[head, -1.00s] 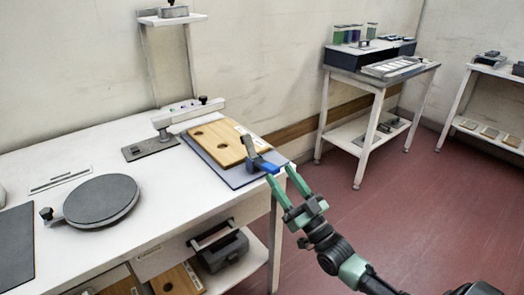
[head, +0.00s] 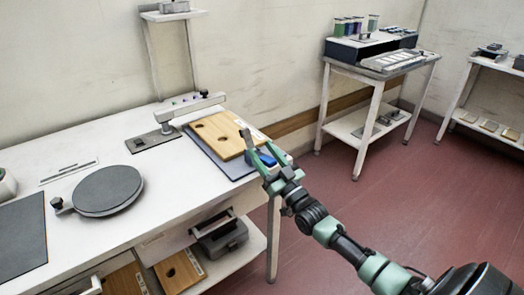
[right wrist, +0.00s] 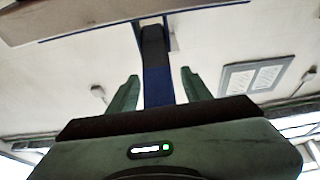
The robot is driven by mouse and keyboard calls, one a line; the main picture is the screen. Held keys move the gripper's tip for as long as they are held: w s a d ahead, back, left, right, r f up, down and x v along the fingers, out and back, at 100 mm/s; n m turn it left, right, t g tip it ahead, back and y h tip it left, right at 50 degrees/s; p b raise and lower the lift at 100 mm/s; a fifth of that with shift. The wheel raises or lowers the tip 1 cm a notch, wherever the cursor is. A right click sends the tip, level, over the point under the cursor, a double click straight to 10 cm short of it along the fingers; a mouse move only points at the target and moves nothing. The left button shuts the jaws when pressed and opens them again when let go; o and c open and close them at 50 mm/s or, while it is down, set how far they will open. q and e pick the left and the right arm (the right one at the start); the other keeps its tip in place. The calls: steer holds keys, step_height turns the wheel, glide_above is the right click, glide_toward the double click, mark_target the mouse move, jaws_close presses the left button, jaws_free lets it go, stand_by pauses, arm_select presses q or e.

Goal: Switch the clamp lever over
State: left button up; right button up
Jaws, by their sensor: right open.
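The clamp lever (head: 267,160) shows a blue part at the front right corner of the work table, beside a wooden board. In the head view, my right gripper's fingers partly hide it. My right gripper (head: 264,152) is open, with one green finger on each side of the lever. In the right wrist view, the dark and blue lever (right wrist: 157,85) stands between the two green fingers of my right gripper (right wrist: 160,88), with gaps on both sides. I cannot tell whether either finger touches it. My left gripper is out of view.
The wooden board (head: 225,140) with two holes lies on a grey plate on the white table (head: 150,225). A grey bar on a post (head: 190,110) stands behind it. A round dark plate (head: 107,192) is to the left. Red floor (head: 330,195) is open to the right.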

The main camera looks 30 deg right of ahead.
steer(key=shift+w+r, duration=0.1)
steer(key=shift+w, duration=0.2)
jaws_close()
stand_by(1.3)
